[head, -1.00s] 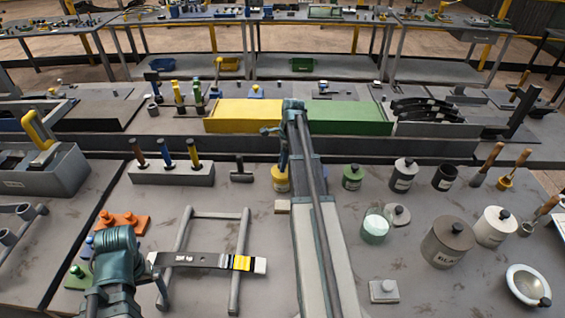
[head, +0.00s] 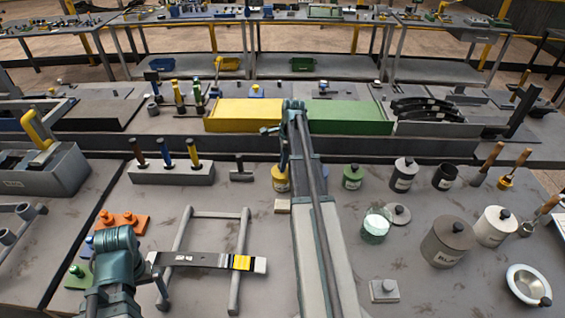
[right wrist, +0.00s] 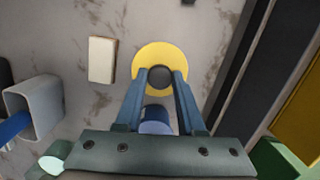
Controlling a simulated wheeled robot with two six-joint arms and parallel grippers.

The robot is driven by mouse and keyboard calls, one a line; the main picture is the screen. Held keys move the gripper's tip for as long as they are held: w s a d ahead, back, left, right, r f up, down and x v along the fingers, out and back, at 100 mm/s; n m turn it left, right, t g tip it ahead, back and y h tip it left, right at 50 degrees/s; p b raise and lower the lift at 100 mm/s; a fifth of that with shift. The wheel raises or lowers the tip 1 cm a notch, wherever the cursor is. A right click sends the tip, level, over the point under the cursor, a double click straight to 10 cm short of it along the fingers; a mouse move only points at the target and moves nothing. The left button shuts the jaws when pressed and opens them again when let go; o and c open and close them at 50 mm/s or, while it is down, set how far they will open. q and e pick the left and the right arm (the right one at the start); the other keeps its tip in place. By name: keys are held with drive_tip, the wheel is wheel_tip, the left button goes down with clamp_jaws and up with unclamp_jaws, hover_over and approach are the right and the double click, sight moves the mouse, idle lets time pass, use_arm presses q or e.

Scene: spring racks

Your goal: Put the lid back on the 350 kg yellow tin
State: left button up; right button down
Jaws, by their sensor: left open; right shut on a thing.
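The yellow tin (head: 281,182) stands upright on the bench, left of my right arm, with a label too small to read. My right gripper (right wrist: 161,76) is shut on the dark knob of the yellow lid (right wrist: 160,50), seen from above in the right wrist view. The lid is over the tin; whether it is seated cannot be told, as my gripper and the lid hide the tin's rim. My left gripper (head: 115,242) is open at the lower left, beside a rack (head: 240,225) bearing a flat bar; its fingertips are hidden.
A pale block (head: 283,206) lies just in front of the tin. A green tin (head: 352,176) stands to the right. A pale-green container (head: 375,228) has a loose grey lid (head: 398,214) beside it. A hammer holder (head: 172,175) stands to the left.

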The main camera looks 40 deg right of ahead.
idle(0.8)
unclamp_jaws()
idle(0.5)
drive_tip(key=shift+r+p, duration=3.5)
drive_tip(key=shift+p, duration=0.05)
use_arm(q)
wheel_tip(320, 180, up, 7)
use_arm(e)
clamp_jaws()
